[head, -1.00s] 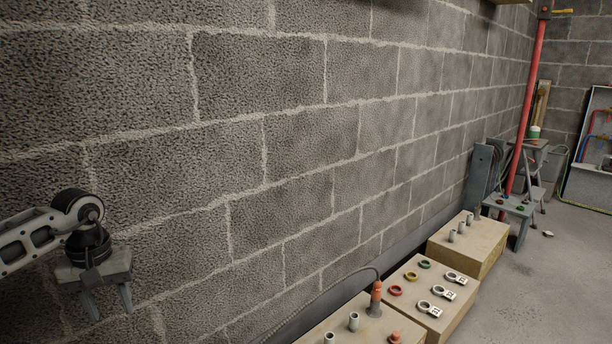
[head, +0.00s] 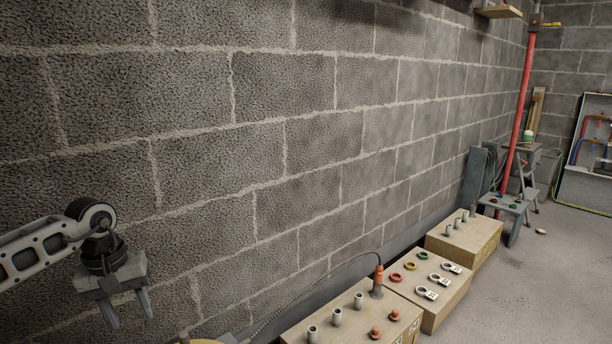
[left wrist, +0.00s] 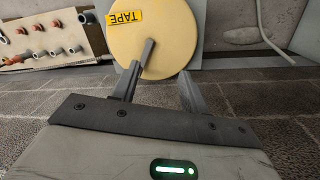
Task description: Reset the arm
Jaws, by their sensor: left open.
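My left gripper (head: 127,312) hangs at the lower left of the head view, in front of the block wall. Its two fingers point down, apart, with nothing between them. In the left wrist view the open fingers (left wrist: 158,80) show in front of a round pale-yellow disc (left wrist: 175,50) with a yellow "TAPE" label. A grey peg stands out from the disc's middle, near the left finger in the picture. I cannot tell whether they touch. My right gripper is in neither view.
A row of low tan boxes (head: 440,308) runs along the wall (head: 210,90), bearing grey cylinders, coloured rings and tagged pieces. An orange-handled corded tool (head: 378,278) stands on the nearest box. A red pole (head: 519,110) and step stool (head: 524,160) stand farther back. Floor (head: 520,290) at right is mostly clear.

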